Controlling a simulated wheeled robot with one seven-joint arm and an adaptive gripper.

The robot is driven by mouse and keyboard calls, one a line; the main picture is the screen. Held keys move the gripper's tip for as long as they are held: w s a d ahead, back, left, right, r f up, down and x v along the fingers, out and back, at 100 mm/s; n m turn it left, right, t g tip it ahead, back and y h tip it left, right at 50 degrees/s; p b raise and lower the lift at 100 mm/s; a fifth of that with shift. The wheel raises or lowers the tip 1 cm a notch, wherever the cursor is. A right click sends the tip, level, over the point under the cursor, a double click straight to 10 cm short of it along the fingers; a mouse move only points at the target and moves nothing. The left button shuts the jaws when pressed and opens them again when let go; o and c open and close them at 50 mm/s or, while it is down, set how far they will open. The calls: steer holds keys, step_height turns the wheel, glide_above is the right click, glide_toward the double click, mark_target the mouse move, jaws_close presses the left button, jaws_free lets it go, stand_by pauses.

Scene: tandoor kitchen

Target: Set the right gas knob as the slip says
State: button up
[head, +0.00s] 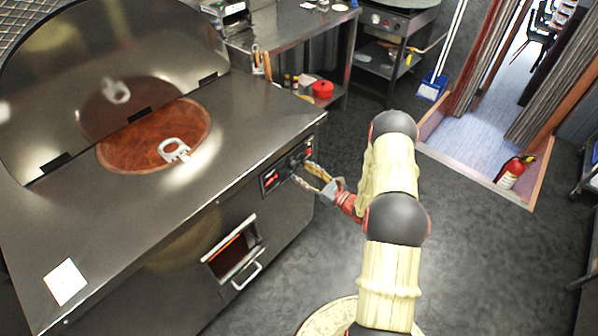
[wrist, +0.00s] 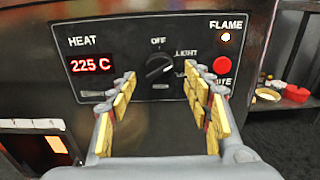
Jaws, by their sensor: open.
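A black control panel (head: 271,180) is on the front of the steel tandoor counter. In the wrist view, its round dark knob (wrist: 160,68) sits below the word OFF, with LIGHT to its right and another label partly hidden by a finger. The knob's mark seems to slant towards LIGHT, but I cannot be sure. My gripper (wrist: 160,82) is open, its yellow-padded fingers either side of the knob, apart from it; it also shows at the panel in the head view (head: 312,178). A white slip (head: 66,282) lies on the counter, its writing unreadable.
The display (wrist: 91,64) reads 225 C. The FLAME lamp (wrist: 226,37) is bright above a red button (wrist: 223,65). A handled hatch (head: 236,252) is lower on the counter front. The floor (head: 290,262) beside the counter is clear.

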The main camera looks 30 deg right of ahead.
mark_target(295, 167)
steer(key=shift+x, duration=1.5)
steer(key=shift+c, duration=0.8)
steer(key=c, duration=1)
